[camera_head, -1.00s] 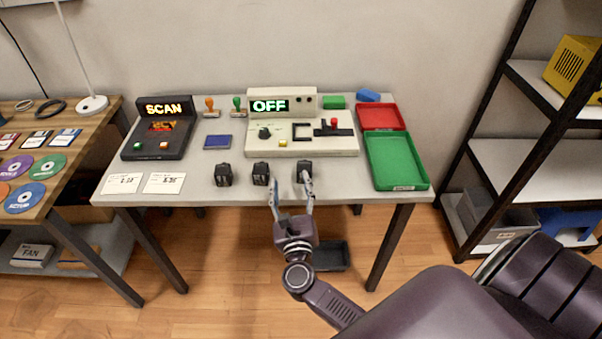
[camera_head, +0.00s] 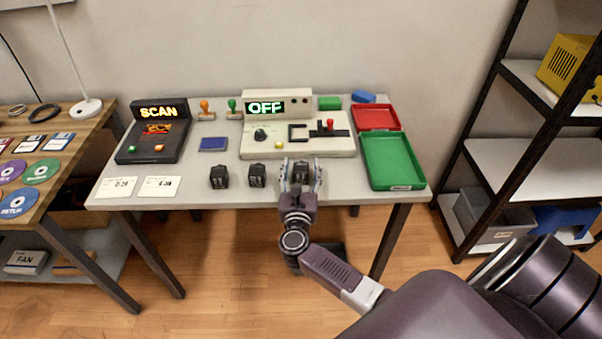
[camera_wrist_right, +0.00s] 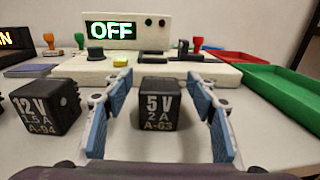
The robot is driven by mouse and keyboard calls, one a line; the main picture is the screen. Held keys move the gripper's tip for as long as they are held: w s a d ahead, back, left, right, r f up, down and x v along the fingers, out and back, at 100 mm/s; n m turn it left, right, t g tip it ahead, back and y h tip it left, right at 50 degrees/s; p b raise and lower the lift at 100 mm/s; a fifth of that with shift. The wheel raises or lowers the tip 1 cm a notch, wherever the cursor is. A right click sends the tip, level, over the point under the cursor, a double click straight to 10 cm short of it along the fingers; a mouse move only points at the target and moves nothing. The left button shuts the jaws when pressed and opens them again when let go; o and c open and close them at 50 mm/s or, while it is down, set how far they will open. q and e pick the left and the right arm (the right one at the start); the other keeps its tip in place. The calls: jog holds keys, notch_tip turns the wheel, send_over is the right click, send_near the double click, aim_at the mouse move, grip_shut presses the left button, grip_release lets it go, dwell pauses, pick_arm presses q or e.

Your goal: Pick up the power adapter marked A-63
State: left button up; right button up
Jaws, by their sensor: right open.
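The power adapter marked A-63 (camera_wrist_right: 159,105) is a black block with "5V 2A" on its front, standing on the table. It also shows in the head view (camera_head: 301,171) as the rightmost of three black adapters. My right gripper (camera_head: 300,178) is open, with one finger on each side of this adapter; the wrist view shows its blue-padded fingers (camera_wrist_right: 158,115) with visible gaps to the adapter. The adapter marked A-94 (camera_wrist_right: 46,106), reading "12V 1.5A", stands just left of the left finger. My left gripper is not in view.
A third black adapter (camera_head: 219,176) stands at the left of the row. A tester with an OFF display (camera_head: 330,148) is behind the adapters. A green tray (camera_head: 409,184) and a red tray (camera_head: 377,106) are at the right. A scanner (camera_head: 136,153) and white cards (camera_head: 160,187) are at the left.

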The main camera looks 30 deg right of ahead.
jog(key=c, duration=1.4)
jog(key=shift+r, duration=0.1)
